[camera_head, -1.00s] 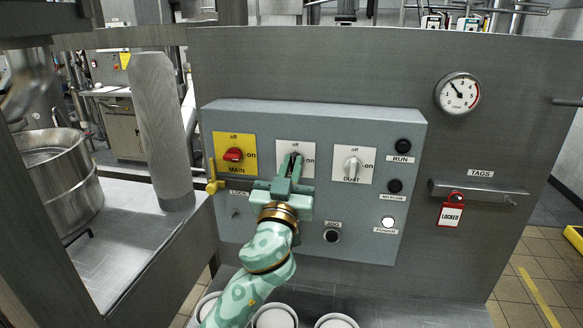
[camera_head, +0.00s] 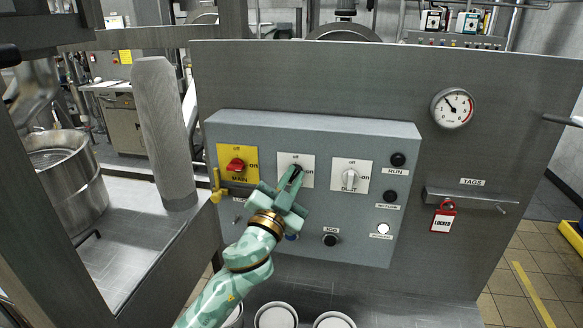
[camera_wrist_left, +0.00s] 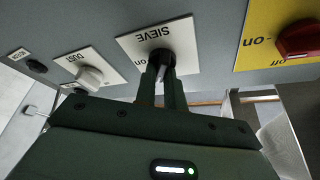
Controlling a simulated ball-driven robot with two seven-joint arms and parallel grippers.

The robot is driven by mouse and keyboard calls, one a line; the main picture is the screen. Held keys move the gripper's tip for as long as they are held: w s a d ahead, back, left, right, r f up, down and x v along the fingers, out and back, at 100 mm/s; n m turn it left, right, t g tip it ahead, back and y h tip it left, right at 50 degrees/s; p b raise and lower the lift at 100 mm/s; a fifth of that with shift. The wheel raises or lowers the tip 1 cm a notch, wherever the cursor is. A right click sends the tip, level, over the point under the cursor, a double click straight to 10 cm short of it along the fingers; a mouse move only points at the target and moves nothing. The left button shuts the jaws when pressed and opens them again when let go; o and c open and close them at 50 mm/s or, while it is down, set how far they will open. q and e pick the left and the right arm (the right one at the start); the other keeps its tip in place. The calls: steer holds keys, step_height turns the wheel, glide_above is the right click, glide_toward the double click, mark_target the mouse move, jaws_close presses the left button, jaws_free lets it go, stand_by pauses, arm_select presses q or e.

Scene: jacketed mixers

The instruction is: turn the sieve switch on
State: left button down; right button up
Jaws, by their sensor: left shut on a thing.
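The sieve switch is a dark knob on a white plate (camera_head: 308,160) in the middle of the grey control box, with "on" at the plate's right. In the wrist view its plate (camera_wrist_left: 187,58) reads "SIEVE" upside down, and the dark knob (camera_wrist_left: 161,58) sits between my fingers. My left gripper (camera_head: 295,173) is shut on this knob from the front, its fingers leaning to the upper right in the head view. It also shows in the wrist view (camera_wrist_left: 162,75). The fingers hide part of the knob, so its exact angle is hard to tell. My right gripper is in neither view.
The red main switch (camera_head: 236,165) on a yellow plate is to the left, and the pale dust switch (camera_head: 349,179) to the right. A yellow-handled part (camera_head: 217,187) sticks out at the box's left edge. A red "LOCKED" tag (camera_head: 442,217) hangs from the rail at right.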

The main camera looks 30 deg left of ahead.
arm_select(q)
steer(key=m+g+h+p, duration=0.1)
steer(key=m+p, duration=0.3)
steer(key=m+g+h+p, duration=0.1)
steer(key=m+p, duration=0.3)
steer(key=p, duration=0.1)
steer(key=m+g+h+p, duration=0.1)
steer(key=m+p, duration=0.2)
steer(key=p, duration=0.1)
steer(key=shift+r+m+p, duration=0.2)
steer(key=shift+m+p, duration=0.1)
steer(key=shift+m, duration=0.1)
steer(key=shift+f+m+g+p, duration=0.2)
steer(key=shift+m+g+p, duration=0.3)
steer(key=shift+m+p, duration=0.3)
steer(key=shift+f, duration=0.1)
steer(key=c, duration=1.5)
jaws_free()
steer(key=s+b, duration=0.1)
steer(key=s, duration=0.4)
steer(key=s+a+b, duration=0.1)
steer(key=s, duration=0.4)
steer(key=s+a+b, duration=0.1)
steer(key=s+b, duration=0.1)
steer(key=s, duration=0.4)
steer(key=shift+s+a, duration=0.1)
